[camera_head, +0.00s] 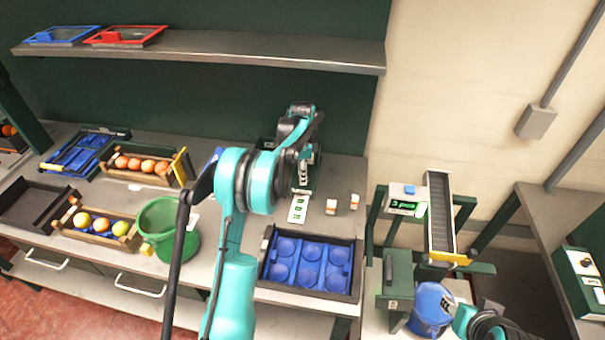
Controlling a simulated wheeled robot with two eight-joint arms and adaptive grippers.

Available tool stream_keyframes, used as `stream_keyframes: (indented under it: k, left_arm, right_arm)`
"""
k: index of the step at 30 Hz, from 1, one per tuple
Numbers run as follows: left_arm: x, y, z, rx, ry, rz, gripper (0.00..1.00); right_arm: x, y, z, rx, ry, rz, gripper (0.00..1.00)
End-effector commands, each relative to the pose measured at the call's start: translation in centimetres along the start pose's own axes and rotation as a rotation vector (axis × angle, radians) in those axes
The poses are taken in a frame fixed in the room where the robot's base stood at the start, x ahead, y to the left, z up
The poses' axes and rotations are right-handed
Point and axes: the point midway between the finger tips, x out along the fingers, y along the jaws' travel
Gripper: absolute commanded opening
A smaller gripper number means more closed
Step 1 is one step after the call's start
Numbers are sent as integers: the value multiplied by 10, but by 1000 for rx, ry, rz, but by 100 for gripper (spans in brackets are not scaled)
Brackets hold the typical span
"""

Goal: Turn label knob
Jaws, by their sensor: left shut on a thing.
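My left gripper (306,172) is at the label machine (303,190) at the back of the middle bench. It is shut on a small part there, which fits the label knob. The knob itself is hidden behind the gripper and my arm. A white label strip with green prints (299,207) lies in front of the machine. My right arm shows only as teal and black links at the bottom right corner, and its fingertips are not in view.
A blue tray with round hollows (356,270) is in front of the strip. Two small orange-and-white containers (331,206) stand to the right. A green bucket (155,215) and fruit crates (130,237) are at left. A scale (405,198) and conveyor (440,215) are at right.

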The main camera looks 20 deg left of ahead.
Motion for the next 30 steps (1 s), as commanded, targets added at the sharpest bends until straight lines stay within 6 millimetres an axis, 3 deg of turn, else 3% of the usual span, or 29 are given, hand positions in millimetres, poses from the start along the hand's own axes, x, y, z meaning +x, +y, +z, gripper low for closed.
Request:
stream_keyframes:
  k: [1,3,14,24,30]
  left_arm:
    - [0,0,0,-1,0,-1,38]
    - [0,0,0,-1,0,-1,57]
    - [-4,0,0,-1,0,0,57]
    - [-57,0,0,-1,0,0,57]
    - [-74,0,0,-1,0,-1,57]
  right_arm:
    - [0,0,0,0,0,0,40]
    - [0,0,0,0,0,0,40]
    - [0,0,0,0,0,0,40]
    - [0,0,0,0,0,0,40]
    - [0,0,0,0,0,0,40]
